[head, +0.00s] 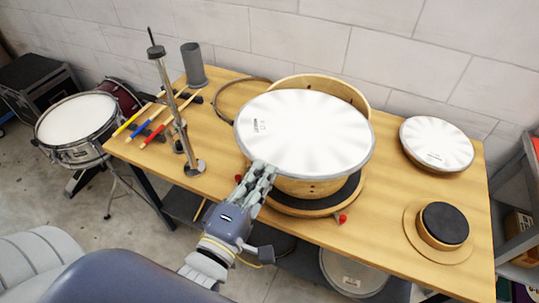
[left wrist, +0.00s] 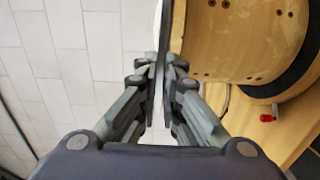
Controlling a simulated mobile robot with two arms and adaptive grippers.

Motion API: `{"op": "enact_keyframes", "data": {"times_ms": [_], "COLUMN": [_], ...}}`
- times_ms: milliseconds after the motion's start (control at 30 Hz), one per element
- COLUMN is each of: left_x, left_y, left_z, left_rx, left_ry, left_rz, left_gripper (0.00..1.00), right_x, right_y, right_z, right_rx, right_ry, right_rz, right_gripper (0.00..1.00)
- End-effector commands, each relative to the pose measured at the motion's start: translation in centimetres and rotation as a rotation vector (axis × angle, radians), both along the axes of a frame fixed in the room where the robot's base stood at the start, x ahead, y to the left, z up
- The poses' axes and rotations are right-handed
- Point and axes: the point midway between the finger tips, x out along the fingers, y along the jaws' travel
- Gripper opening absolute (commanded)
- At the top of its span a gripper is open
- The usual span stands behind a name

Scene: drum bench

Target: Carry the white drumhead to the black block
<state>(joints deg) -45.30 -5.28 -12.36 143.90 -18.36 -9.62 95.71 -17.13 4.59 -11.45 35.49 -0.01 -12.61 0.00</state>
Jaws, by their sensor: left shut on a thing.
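The white drumhead (head: 310,130) is a large round disc with a grey rim, near the middle of the bench in the head view. My left gripper (head: 262,178) is shut on its near left rim. In the left wrist view the drumhead (left wrist: 160,35) shows edge-on between the fingers (left wrist: 160,75). The drumhead covers much of a wooden drum shell (head: 310,188); whether they touch I cannot tell. The black block (head: 445,223) is a low round piece with a wooden side, on a round wooden base at the bench's right end. My right gripper is not in view.
A smaller white drumhead (head: 437,144) lies at the right back of the bench (head: 390,235). A metal stand (head: 172,100), drumsticks (head: 165,125) and a grey cylinder (head: 194,65) are at the left. The shell stands on a round base with red knobs (head: 343,219).

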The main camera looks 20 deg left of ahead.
Motion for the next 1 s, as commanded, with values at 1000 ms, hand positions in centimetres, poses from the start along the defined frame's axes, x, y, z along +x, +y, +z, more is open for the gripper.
{"op": "enact_keyframes", "data": {"times_ms": [1000], "left_x": [-3.1], "left_y": [0.0], "left_z": [4.6], "left_rx": [-0.001], "left_ry": [-0.009], "left_rz": [0.001], "left_gripper": [0.00], "right_x": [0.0], "right_y": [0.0], "right_z": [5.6], "right_rx": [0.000], "right_ry": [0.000], "right_rz": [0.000], "right_gripper": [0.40]}}
